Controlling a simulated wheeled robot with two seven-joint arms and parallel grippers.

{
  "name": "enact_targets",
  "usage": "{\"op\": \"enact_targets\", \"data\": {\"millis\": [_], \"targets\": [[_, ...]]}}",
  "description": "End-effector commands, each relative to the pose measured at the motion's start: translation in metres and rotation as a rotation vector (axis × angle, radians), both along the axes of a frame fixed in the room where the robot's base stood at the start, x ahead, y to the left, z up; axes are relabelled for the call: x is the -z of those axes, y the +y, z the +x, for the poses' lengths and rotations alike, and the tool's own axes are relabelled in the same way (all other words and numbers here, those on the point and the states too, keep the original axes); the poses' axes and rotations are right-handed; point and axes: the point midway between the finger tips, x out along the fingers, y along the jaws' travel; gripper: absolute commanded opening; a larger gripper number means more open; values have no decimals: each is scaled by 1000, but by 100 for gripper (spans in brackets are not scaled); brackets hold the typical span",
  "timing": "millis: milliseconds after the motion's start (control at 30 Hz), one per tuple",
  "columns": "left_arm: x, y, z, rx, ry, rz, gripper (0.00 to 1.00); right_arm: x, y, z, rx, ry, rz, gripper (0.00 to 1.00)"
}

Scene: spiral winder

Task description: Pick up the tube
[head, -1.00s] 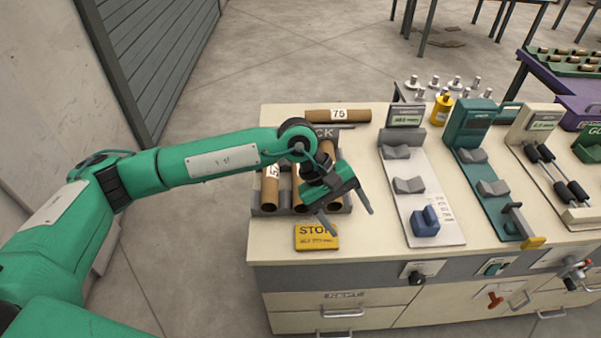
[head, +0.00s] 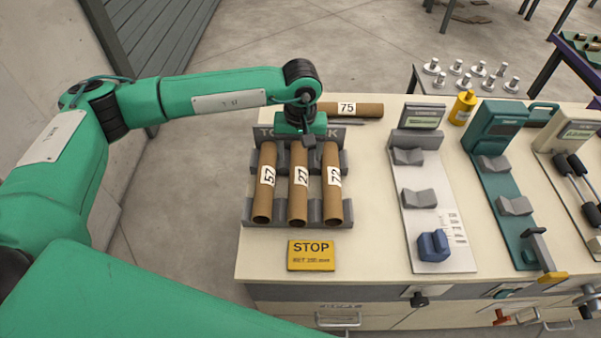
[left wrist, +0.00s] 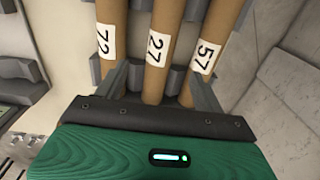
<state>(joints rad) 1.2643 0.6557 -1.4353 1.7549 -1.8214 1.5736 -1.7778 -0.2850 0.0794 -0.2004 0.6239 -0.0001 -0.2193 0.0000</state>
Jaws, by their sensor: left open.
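Three brown cardboard tubes lie side by side in a grey rack (head: 335,133): tube 57 (head: 266,190), tube 27 (head: 299,195) and tube 72 (head: 333,195). Another tube, 75 (head: 368,109), lies apart behind the rack. My left gripper (head: 305,142) points down over the far end of the rack, near tube 27. In the left wrist view, its open fingers (left wrist: 160,88) stand on either side of tube 27 (left wrist: 153,70), with tube 72 (left wrist: 108,25) and tube 57 (left wrist: 213,40) to the sides. Whether it touches the tube cannot be told. My right gripper is out of view.
A yellow STOP plate (head: 311,255) lies in front of the rack. A white fixture (head: 430,225) with grey cradles and a teal fixture (head: 505,185) stand to the right. A yellow bottle (head: 463,107) stands behind them. The bench top between rack and white fixture is clear.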

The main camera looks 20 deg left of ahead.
Motion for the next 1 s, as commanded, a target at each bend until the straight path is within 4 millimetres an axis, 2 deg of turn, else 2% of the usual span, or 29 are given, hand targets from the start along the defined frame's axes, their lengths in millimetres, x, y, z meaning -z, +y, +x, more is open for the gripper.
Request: {"op": "enact_targets", "data": {"millis": [100,233,433,600,800,1000], "targets": [[22,0,-1,-1,4,0,70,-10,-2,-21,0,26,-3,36],[44,0,0,-1,3,-1,70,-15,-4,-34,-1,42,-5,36],[59,1,0,-1,1,-1,70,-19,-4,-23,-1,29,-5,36],[73,3,3,-1,3,-2,70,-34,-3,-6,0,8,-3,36],[101,6,5,0,3,-2,70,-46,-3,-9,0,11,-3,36],[110,6,6,0,0,-2,70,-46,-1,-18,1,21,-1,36]]}}
